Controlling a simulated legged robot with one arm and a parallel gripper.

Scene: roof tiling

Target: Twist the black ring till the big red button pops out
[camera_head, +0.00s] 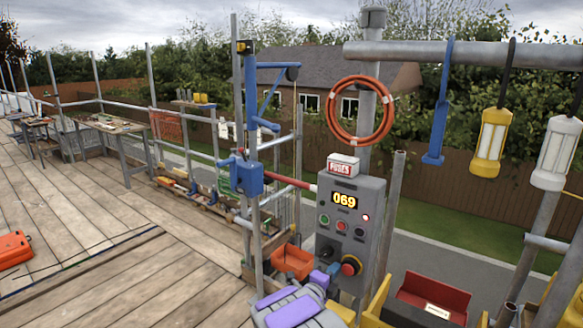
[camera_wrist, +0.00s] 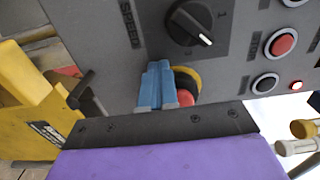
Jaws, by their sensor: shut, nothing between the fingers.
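The big red button (camera_head: 347,269) sits low on the right of the grey control box (camera_head: 325,212), in front of a yellow surround. In the wrist view the red button (camera_wrist: 186,98) shows partly, with a yellow rim (camera_wrist: 187,72) and a dark band between them, which looks like the black ring. My gripper's blue fingers (camera_wrist: 157,85) are shut with nothing between them. They overlap the left side of the button in the picture and hide part of the ring; I cannot tell whether they touch it. In the head view my purple wrist is just left of the button.
A black selector knob (camera_wrist: 190,25) is above my fingers. A yellow case (camera_wrist: 30,100) stands at the left. The box display (camera_head: 344,200) reads 069.

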